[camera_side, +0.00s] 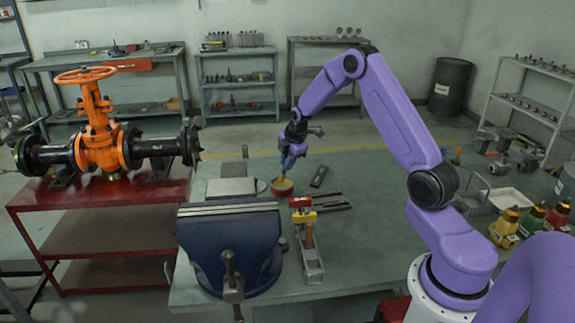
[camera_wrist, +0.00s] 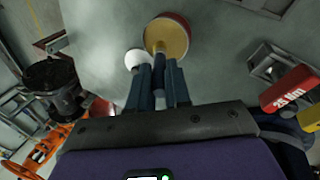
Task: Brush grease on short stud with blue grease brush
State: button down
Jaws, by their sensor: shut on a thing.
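My gripper (camera_side: 290,160) is over the bench, its fingers (camera_wrist: 165,82) shut on a slim dark blue brush (camera_wrist: 158,62). The brush points down at a round red tin of yellow-brown grease (camera_side: 282,187). In the wrist view the brush tip overlaps the near-left part of the grease tin (camera_wrist: 178,38); whether it touches the grease I cannot tell. The orange gate valve (camera_side: 97,135) with black flanged pipes stands on a red table at the left. A small upright dark piece (camera_side: 245,151) stands at the bench's back edge; I cannot tell whether it is the short stud.
A blue vise (camera_side: 232,245) is at the bench's front left. A holder with red and yellow blocks (camera_side: 303,210) and dark bars lie right of it. A white disc (camera_wrist: 137,58) lies beside the tin. Bottles (camera_side: 508,222) and a tray (camera_side: 508,200) are at the right.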

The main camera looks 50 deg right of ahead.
jog(key=shift+r, duration=2.85)
